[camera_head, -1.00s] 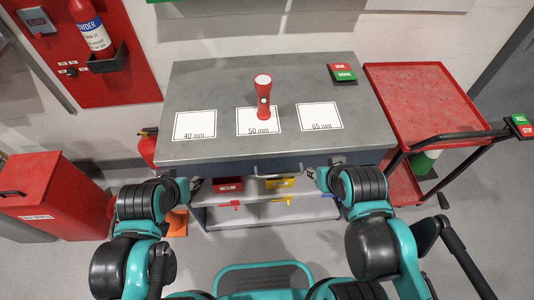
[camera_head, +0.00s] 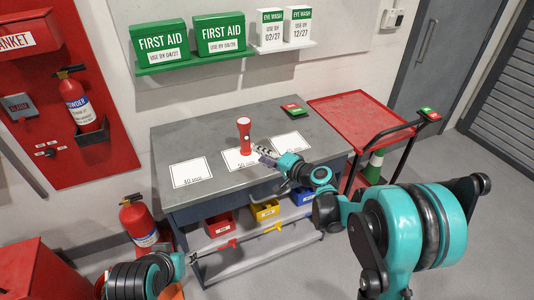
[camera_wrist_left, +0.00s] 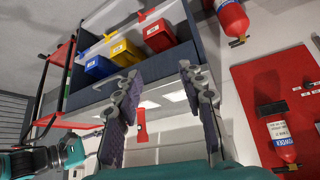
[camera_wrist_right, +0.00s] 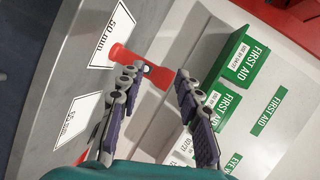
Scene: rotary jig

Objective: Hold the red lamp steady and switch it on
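The red lamp (camera_head: 245,137) stands upright on the middle white card, marked 50 mm, on the grey table. My right gripper (camera_head: 264,152) is just right of the lamp, low over the table. In the right wrist view its fingers (camera_wrist_right: 156,80) are spread, with the lamp (camera_wrist_right: 159,76) seen between and partly behind them; I cannot tell whether they touch. My left gripper (camera_head: 192,257) is low in front of the table. In the left wrist view its fingers (camera_wrist_left: 160,85) are open and empty, with the lamp (camera_wrist_left: 141,126) visible beyond. No switch is clearly readable.
Other white cards (camera_head: 191,173) lie flat on the table. Red and green buttons (camera_head: 291,108) sit at its back right corner. A shelf below holds a red bin (camera_head: 219,222), a yellow bin (camera_head: 265,209) and a blue bin. A red trolley (camera_head: 355,118) stands right.

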